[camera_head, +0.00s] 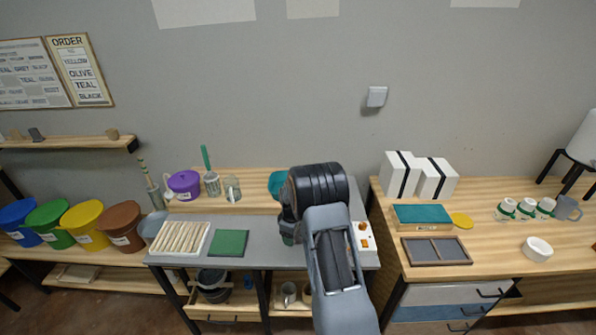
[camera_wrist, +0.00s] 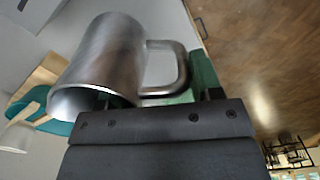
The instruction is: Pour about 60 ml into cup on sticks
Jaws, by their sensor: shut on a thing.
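A metal jug (camera_wrist: 103,62) with a loop handle is held at my gripper (camera_wrist: 165,97) in the wrist view, tilted in that picture. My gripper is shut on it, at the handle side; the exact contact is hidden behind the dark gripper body. In the head view my gripper (camera_head: 289,226) is over the grey table, and my arm hides the jug. A rack of pale sticks (camera_head: 180,238) lies at the table's left; I see no cup on it. A bit of green shows below my gripper, too hidden to name. The jug's contents do not show.
A green mat (camera_head: 229,243) lies right of the sticks. A teal container (camera_head: 276,184), purple tub (camera_head: 184,185) and brush jars stand behind. Several small cups (camera_head: 507,208) stand on the right bench.

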